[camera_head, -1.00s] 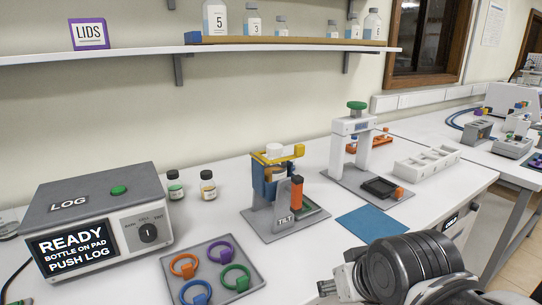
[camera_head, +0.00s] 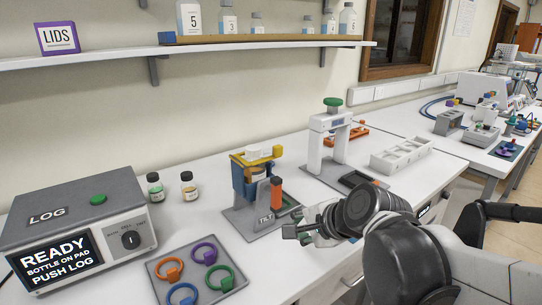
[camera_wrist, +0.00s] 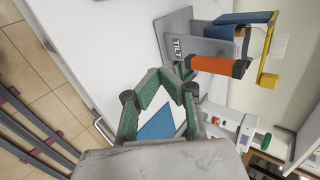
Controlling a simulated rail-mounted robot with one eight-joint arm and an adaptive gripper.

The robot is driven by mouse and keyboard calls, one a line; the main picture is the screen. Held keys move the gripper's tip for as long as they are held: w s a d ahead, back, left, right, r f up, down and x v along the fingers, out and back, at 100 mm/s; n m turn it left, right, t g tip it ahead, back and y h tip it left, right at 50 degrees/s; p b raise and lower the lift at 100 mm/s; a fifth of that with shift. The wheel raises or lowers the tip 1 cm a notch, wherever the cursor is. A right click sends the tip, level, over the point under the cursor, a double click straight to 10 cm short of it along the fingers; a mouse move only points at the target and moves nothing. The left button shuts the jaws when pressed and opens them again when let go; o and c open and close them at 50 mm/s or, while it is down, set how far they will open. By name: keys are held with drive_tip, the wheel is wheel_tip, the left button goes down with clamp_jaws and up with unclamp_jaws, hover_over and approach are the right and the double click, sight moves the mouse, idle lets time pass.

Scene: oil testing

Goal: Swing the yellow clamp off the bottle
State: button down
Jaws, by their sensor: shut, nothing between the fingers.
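The yellow clamp (camera_head: 262,158) lies across the top of the tilt stand (camera_head: 243,222), by the white-capped bottle (camera_head: 252,152). The bottle's body is mostly hidden by the blue holder (camera_head: 243,187). An orange handle (camera_head: 276,192) stands at the stand's front right. In the wrist view the clamp (camera_wrist: 266,62) is a yellow bar at the upper right, beside the white cap (camera_wrist: 279,45). The orange handle (camera_wrist: 215,66) is nearer my fingers. My gripper (camera_head: 288,231) is shut and empty, right of and in front of the stand, apart from the clamp. Its fingertips (camera_wrist: 178,80) meet in the wrist view.
The LOG box (camera_head: 80,220) and a grey tray (camera_head: 158,268) with several coloured rings lie left. Two small bottles (camera_head: 188,187) stand behind. A white press frame (camera_head: 318,150) and a white rack (camera_head: 402,154) are at right. A blue mat (camera_wrist: 158,125) lies below my fingers.

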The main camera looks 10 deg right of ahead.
drive_tip(key=w+d+r+m+t+p, duration=0.2)
drive_tip(key=w+m, duration=0.3)
drive_tip(key=m, duration=0.3)
drive_tip(key=w+d+r+m+t+y+p, duration=0.1)
drive_tip(key=w+d+r+m+t+p, duration=0.1)
drive_tip(key=m, duration=0.7)
drive_tip(key=w+d+r, duration=0.1)
drive_tip(key=w+d, duration=0.1)
drive_tip(key=w, duration=0.1)
drive_tip(key=shift+w+d+r+y, duration=0.2)
drive_tip(key=shift+w+r+y, duration=0.1)
drive_tip(key=shift+w, duration=0.1)
drive_tip(key=x, duration=1)
wheel_tip(320, 180, up, 4)
drive_tip(key=shift+r, duration=0.15)
